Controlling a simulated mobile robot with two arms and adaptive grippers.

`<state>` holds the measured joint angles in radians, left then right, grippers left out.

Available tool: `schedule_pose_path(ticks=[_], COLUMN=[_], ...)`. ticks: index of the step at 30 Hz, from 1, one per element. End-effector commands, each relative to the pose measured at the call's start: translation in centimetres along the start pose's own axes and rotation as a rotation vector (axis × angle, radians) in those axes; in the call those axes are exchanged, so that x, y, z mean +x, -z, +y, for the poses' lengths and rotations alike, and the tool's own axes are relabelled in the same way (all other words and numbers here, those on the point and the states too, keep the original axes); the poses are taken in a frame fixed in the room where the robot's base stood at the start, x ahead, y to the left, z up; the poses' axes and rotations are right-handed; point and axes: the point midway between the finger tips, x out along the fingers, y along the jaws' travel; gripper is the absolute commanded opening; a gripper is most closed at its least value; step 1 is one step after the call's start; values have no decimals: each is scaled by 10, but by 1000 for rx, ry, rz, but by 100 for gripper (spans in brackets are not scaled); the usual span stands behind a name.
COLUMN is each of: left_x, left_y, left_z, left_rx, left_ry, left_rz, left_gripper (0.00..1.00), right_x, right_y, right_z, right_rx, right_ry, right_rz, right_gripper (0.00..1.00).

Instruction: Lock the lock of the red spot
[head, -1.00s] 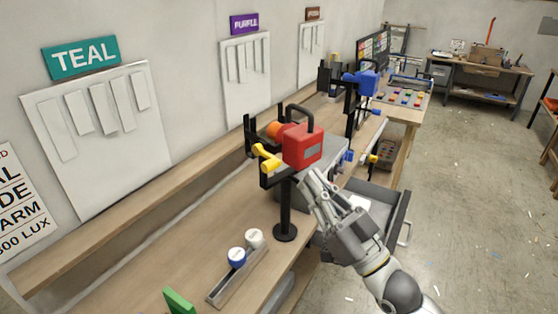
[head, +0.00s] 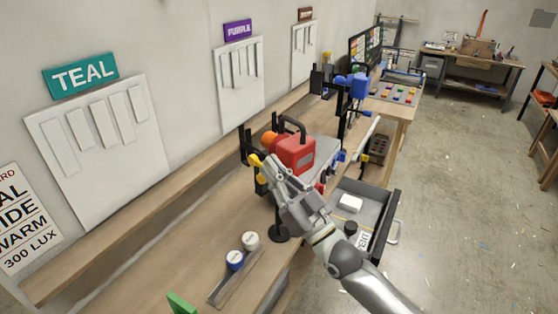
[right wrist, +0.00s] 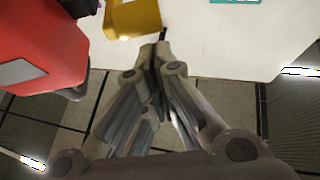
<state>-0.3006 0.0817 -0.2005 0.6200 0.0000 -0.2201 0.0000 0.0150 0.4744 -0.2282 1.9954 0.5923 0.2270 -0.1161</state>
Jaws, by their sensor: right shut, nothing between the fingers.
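The red lock (head: 297,153), a red block with a black shackle loop on top, sits on a black stand above the wooden bench. It also shows at the left of the right wrist view (right wrist: 40,50). I cannot tell whether its shackle is latched. A yellow handle piece (head: 256,161) is at the lock's left; it is just ahead of my fingertips in the right wrist view (right wrist: 133,18). My right gripper (head: 270,169) is shut and empty, close to the yellow piece, in front of the lock's lower left. Contact is not clear. My left gripper is not in view.
A blue lock (head: 357,86) stands on another holder farther back. An open grey drawer (head: 378,209) juts out at the right, below my right arm.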

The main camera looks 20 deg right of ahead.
Motion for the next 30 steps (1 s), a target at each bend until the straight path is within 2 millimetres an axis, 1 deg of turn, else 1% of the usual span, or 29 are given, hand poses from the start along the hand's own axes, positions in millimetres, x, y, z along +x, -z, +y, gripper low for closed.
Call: schedule_pose_path(ticks=[4, 16, 20, 24, 30], left_x=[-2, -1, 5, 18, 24], left_y=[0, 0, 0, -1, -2], left_z=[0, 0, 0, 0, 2], left_rx=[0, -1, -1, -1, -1], left_ry=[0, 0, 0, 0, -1], left_rz=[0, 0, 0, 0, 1], left_gripper=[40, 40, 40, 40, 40], right_x=[-3, -4, -6, -8, -9], right_y=[-7, -9, -11, -15, -14], right_z=[0, 0, 0, 0, 0], right_rx=[0, 0, 0, -1, -1], right_ry=[0, 0, 0, 0, 0], right_rz=[0, 2, 12, 41, 63], right_gripper=[0, 0, 0, 0, 0])
